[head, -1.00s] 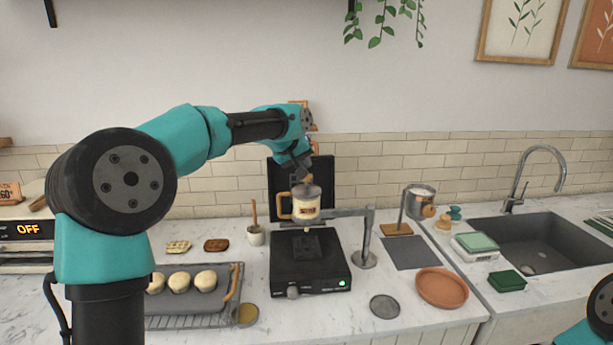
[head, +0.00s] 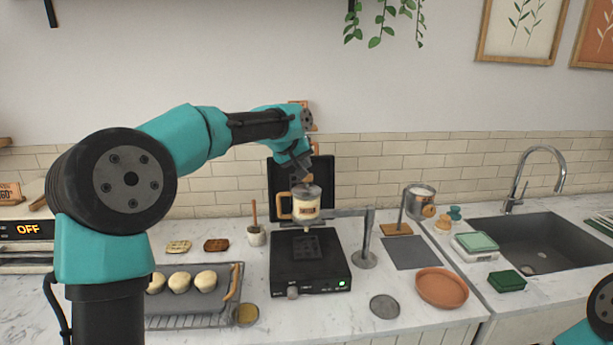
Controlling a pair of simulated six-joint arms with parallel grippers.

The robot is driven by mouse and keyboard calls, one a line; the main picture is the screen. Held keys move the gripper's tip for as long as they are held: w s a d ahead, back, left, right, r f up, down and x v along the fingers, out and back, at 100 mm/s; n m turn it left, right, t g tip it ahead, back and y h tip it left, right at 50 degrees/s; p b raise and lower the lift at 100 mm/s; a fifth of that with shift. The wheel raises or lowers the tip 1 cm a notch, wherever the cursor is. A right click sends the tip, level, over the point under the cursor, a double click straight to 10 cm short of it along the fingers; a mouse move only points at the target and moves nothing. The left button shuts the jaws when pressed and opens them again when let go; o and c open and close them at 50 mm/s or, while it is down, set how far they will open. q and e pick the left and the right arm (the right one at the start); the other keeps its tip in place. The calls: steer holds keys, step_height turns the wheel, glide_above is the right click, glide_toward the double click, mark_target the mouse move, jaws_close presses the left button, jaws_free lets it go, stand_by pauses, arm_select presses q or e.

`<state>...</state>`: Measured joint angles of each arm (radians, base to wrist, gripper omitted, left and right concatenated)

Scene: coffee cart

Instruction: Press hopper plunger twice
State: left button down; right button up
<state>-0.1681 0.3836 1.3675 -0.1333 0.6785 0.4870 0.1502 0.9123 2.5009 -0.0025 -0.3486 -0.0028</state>
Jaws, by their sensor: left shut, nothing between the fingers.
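The swing arm's post (head: 368,240) stands right of the iron. A tray of buns (head: 222,305) is at its left. The sink (head: 545,243) is at right.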

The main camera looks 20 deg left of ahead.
stand_by(0.4)
arm_select(q)
steer(key=shift+f, duration=0.35)
steer(key=shift+f, duration=0.8)
stand_by(1.0)
stand_by(0.4)
steer(key=shift+r, duration=1.15)
steer(key=shift+r, duration=0.1)
steer(key=shift+r, duration=2.45)
stand_by(0.4)
